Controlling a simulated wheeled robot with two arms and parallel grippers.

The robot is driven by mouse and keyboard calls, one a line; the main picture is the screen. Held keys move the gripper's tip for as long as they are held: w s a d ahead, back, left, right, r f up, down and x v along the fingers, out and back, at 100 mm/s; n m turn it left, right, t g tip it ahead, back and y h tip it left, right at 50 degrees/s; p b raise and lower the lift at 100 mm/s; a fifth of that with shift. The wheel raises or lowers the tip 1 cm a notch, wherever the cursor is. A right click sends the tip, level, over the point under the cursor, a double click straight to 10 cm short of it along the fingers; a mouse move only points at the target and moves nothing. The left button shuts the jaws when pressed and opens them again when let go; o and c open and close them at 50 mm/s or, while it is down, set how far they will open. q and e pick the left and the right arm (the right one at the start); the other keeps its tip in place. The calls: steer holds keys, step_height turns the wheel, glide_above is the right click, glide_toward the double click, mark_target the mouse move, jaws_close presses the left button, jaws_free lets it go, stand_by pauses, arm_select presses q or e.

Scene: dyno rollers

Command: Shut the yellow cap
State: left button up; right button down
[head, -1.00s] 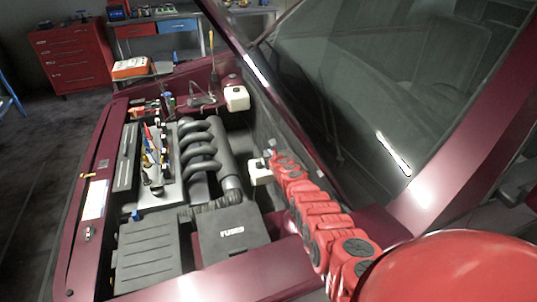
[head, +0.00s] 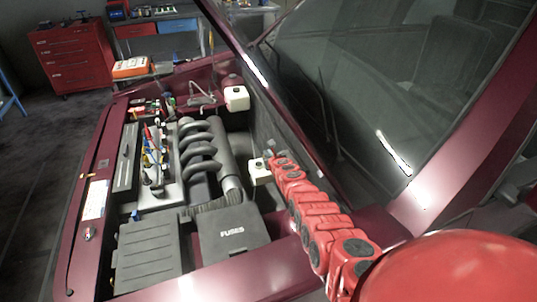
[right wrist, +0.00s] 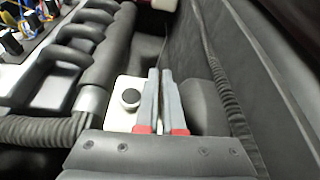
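I cannot make out a yellow cap for certain in either view. A white reservoir (head: 259,171) sits beside the firewall at the right of the engine bay. In the right wrist view the white reservoir (right wrist: 126,98) carries a round black cap (right wrist: 131,97). My right gripper (right wrist: 160,72) has its two grey fingers together, with nothing seen between them. They are just right of the black cap; whether they touch the reservoir I cannot tell. In the head view my right gripper (head: 269,154) is small and partly hidden by my red arm. My left gripper is not in view.
A second white reservoir (head: 237,98) stands farther back. The black fuse box (head: 232,233) and a ribbed hose lie left of my arm. The grey intake pipes (head: 199,150) fill the middle.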

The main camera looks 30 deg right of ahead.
steer(key=shift+w+a+r+n+h, duration=0.15)
steer(key=shift+a+n+h, duration=0.15)
steer(key=shift+a+n, duration=0.25)
steer(key=shift+w+a+n+h, duration=0.15)
steer(key=shift+a+n+h, duration=0.25)
steer(key=shift+a+n, duration=0.05)
steer(key=shift+w+a+f+n+h+b, duration=0.1)
steer(key=shift+a+f+n+h+b, duration=0.15)
steer(key=shift+a+n+h, duration=0.25)
steer(key=shift+w+a+f+n+h+b, duration=0.1)
steer(key=shift+a+f+n+h+b, duration=0.2)
steer(key=shift+a+n, duration=0.4)
steer(key=c, duration=1)
jaws_free()
steer(key=shift+c, duration=0.2)
steer(key=shift+d, duration=0.1)
